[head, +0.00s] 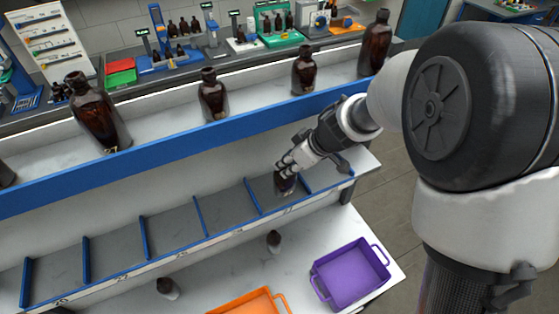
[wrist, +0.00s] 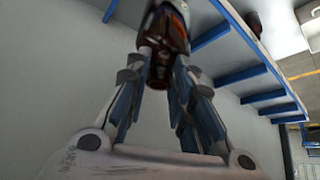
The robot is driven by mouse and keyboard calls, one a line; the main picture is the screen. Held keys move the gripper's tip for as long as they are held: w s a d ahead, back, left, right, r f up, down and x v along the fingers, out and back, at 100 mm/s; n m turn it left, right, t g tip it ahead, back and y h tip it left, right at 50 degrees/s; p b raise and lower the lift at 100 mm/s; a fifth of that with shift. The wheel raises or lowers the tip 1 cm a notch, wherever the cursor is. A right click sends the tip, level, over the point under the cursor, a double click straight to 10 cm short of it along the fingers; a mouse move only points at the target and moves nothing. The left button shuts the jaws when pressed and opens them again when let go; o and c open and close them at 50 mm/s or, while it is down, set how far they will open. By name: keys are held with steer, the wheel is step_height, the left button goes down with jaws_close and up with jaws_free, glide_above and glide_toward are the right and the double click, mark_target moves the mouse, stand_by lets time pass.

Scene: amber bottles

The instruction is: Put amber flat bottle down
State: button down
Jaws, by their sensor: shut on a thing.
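The amber flat bottle (head: 286,186) is at the right part of the middle shelf (head: 172,222) in the head view, between two blue dividers. My gripper (head: 284,169) is shut on its upper part from above. In the wrist view the bottle (wrist: 161,82) shows its dark neck between my fingers (wrist: 160,62), with its brown body and a pale label beyond. The bottle looks roughly upright. I cannot tell whether its base touches the shelf, and my fingers hide part of it.
Blue dividers (head: 198,216) split the middle shelf; the compartments to the left look empty. Several amber bottles (head: 213,96) stand on the upper shelf behind a blue rail (head: 175,149). Below are a purple crate (head: 318,283), an orange crate (head: 279,300) and two small dark bottles (head: 274,240).

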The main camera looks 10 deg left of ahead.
steer(key=a, duration=0.1)
steer(key=w+a, duration=0.1)
steer(key=a, duration=0.1)
steer(key=shift+w+a, duration=0.1)
steer(key=shift+w, duration=0.2)
steer(key=shift+f, duration=0.85)
steer(key=shift+d+r, duration=0.1)
steer(key=shift+d, duration=0.15)
steer(key=shift+s, duration=0.1)
steer(key=c, duration=1.4)
jaws_free()
